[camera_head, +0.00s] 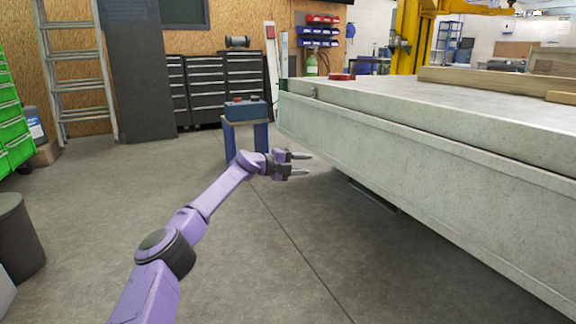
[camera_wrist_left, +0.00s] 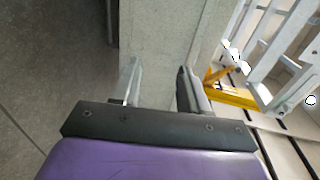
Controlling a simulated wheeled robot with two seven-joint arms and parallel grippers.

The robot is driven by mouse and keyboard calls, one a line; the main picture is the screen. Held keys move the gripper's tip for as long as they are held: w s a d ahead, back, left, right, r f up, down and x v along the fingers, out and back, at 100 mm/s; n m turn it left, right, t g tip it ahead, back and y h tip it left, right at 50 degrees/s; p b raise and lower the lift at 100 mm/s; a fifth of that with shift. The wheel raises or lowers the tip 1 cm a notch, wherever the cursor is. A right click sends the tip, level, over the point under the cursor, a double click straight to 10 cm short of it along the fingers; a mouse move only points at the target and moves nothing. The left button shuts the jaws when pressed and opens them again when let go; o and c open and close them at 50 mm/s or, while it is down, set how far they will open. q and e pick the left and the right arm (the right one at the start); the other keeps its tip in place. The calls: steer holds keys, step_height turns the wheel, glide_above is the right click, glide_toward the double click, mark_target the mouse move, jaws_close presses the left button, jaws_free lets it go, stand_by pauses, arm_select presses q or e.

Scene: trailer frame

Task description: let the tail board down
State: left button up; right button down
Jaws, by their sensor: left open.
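A long grey board (camera_head: 400,155) runs upright along the near edge of the trailer bed (camera_head: 430,97); I take it for the tail board. Its top rim lies close to bed level, and a small fitting (camera_head: 315,92) shows near its left end. My left gripper (camera_head: 300,163) is open and empty, below and in front of the board's left part, with its fingers pointing right. In the left wrist view the fingers (camera_wrist_left: 157,85) stand apart, with a pale grey surface (camera_wrist_left: 160,35) beyond them. I cannot tell whether they touch it. My right gripper is out of view.
A blue stand (camera_head: 245,140) with a toolbox (camera_head: 244,109) on it stands behind my left gripper. Timber (camera_head: 490,80) and a red item (camera_head: 341,76) lie on the bed. Dark drawer cabinets (camera_head: 215,88) line the back wall. The floor in front is clear.

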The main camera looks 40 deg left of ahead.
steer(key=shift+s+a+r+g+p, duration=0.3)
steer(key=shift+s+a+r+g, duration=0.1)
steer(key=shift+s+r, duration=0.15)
arm_select(q)
steer(key=f+v, duration=0.1)
steer(key=v, duration=0.5)
steer(key=shift+r, duration=0.45)
steer(key=shift+s+a, duration=0.15)
